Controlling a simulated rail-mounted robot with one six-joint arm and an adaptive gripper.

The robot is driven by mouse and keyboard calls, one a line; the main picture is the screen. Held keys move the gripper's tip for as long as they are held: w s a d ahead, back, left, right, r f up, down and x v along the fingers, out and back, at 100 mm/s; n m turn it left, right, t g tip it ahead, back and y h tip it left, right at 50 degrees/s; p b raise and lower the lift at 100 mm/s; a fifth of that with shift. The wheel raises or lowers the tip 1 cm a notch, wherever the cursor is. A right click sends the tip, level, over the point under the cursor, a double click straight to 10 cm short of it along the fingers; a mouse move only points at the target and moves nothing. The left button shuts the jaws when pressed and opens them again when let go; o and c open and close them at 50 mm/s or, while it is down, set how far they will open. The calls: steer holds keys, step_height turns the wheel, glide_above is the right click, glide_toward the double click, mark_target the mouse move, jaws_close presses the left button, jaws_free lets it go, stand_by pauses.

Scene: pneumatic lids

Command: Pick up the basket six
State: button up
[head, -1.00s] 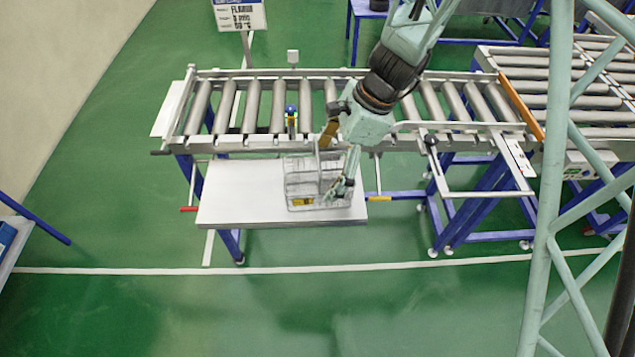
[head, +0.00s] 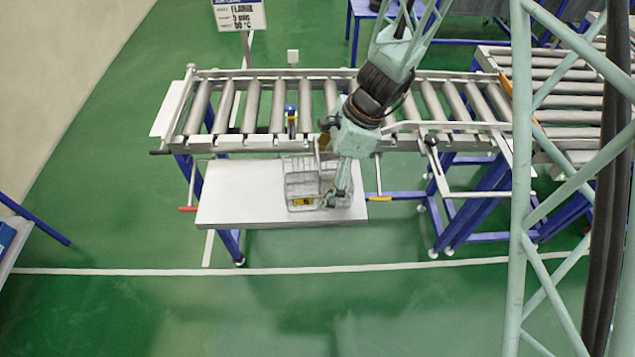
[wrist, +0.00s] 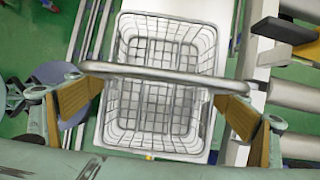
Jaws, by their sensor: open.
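The basket is a wire basket (head: 301,184) on the right part of a white table (head: 240,196). It carries a small yellow label on its front side; I cannot read its number. In the wrist view the basket (wrist: 160,122) is seen from above and looks empty. Its raised grey handle bar (wrist: 165,77) crosses between my fingers. My gripper (head: 338,192) is over the right side of the basket in the head view. In the wrist view my gripper (wrist: 160,99) is open, with one tan-padded finger at each side of the handle's span. Contact cannot be told.
A roller conveyor (head: 240,110) runs behind the table, with a blue and yellow device (head: 291,118) at its edge. A sign (head: 239,16) stands behind it. The left part of the table is bare.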

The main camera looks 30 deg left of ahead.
steer(key=shift+s+a+f, duration=0.1)
steer(key=shift+a+f, duration=0.05)
steer(key=shift+f, duration=0.4)
steer(key=c, duration=1.1)
